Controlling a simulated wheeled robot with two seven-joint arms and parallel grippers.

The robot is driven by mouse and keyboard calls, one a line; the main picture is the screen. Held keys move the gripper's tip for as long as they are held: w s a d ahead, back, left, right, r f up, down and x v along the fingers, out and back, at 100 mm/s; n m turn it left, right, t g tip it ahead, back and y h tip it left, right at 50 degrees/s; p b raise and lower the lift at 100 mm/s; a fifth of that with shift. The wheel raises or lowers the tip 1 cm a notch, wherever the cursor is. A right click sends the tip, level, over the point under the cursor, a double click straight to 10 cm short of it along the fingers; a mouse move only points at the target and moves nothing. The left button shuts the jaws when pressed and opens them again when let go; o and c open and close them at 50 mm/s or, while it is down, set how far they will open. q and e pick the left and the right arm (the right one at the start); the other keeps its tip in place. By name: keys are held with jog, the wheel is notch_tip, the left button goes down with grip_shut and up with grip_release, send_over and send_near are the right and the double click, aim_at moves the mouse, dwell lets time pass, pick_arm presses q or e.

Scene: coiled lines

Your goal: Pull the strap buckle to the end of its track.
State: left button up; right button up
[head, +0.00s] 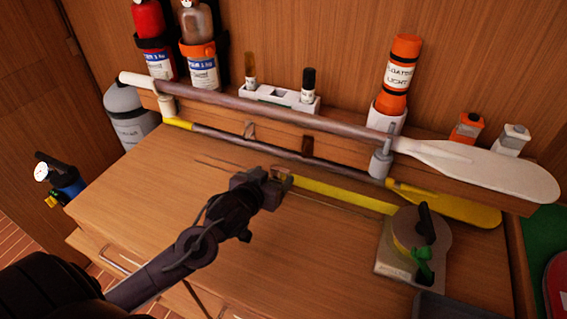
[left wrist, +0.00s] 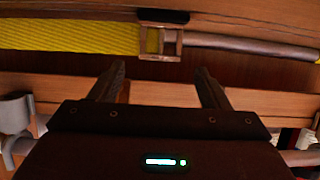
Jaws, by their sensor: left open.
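The strap buckle (head: 284,181), a small brass-coloured frame, sits at the free end of a yellow strap (head: 345,195) on the wooden top. The strap runs right to a round reel (head: 408,228) with a green and black handle. Thin dark lines (head: 222,165), which look like the track, run along the top to the left past the buckle. My left gripper (head: 268,185) is open, close beside the buckle and partly hiding it. In the left wrist view the buckle (left wrist: 161,42) lies beyond the spread fingertips (left wrist: 160,72), centred between them, with no grip on it. My right gripper is not in view.
Two paddles (head: 285,113) lie in brackets along the back, behind the strap. Bottles, a white holder (head: 275,97) and an orange canister (head: 400,75) stand behind them. The wooden top (head: 130,190) is clear at left.

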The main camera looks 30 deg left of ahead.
aim_at(277, 168)
pick_arm(q)
jog(key=x, duration=0.4)
jog(key=shift+w, duration=0.15)
jog(key=shift+x, duration=0.8)
jog(key=c, duration=1.4)
jog(key=shift+a+r+p, duration=0.1)
jog(key=shift+a+p, duration=0.3)
jog(key=shift+p, duration=0.15)
jog(key=a+p, duration=0.1)
jog(key=a, duration=0.2)
jog(key=a+p, duration=0.2)
jog(key=a, duration=0.1)
jog(key=a+p, duration=0.2)
jog(key=a, duration=0.2)
jog(key=shift+s+r, duration=0.15)
jog(key=shift+s, duration=0.2)
jog(key=a, duration=0.4)
jog(key=a+p, duration=0.1)
jog(key=a, duration=0.4)
jog(key=shift+s+a+f+p, duration=0.15)
jog(key=shift+s+f+p, duration=0.05)
jog(key=shift+s+p, duration=0.1)
jog(key=shift+a, duration=0.85)
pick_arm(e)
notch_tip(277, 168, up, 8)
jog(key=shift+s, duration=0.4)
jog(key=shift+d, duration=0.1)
pick_arm(q)
jog(key=o, duration=1.4)
